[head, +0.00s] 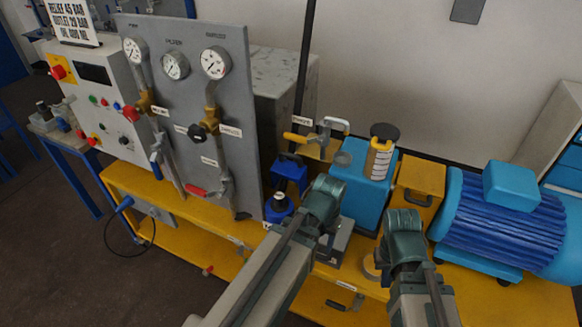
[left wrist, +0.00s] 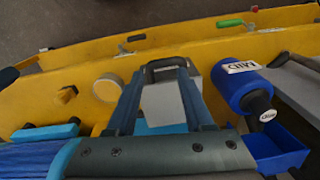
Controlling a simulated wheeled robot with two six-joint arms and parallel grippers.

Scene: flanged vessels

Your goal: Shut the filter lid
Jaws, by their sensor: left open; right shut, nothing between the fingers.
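A small light-grey box (head: 337,246) with a black handle (left wrist: 166,65) stands on the yellow bench, partly hidden by my left arm in the head view. In the left wrist view the grey box (left wrist: 162,103) lies between and beyond the fingers. My left gripper (left wrist: 163,85) is open over it; contact with the handle cannot be told. In the head view my left gripper (head: 325,205) hides its own fingertips. A blue cylindrical vessel (head: 278,208) with a label stands left of it. No part is readably labelled as the filter lid. My right gripper (head: 404,255) is shut and empty.
A blue tank (head: 355,185) with a black-capped gauge column stands behind the grippers. A finned blue motor (head: 500,220) is at the right. A grey gauge panel (head: 190,110) rises at the left. A round tan disc (left wrist: 108,87) lies on the bench (left wrist: 225,60).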

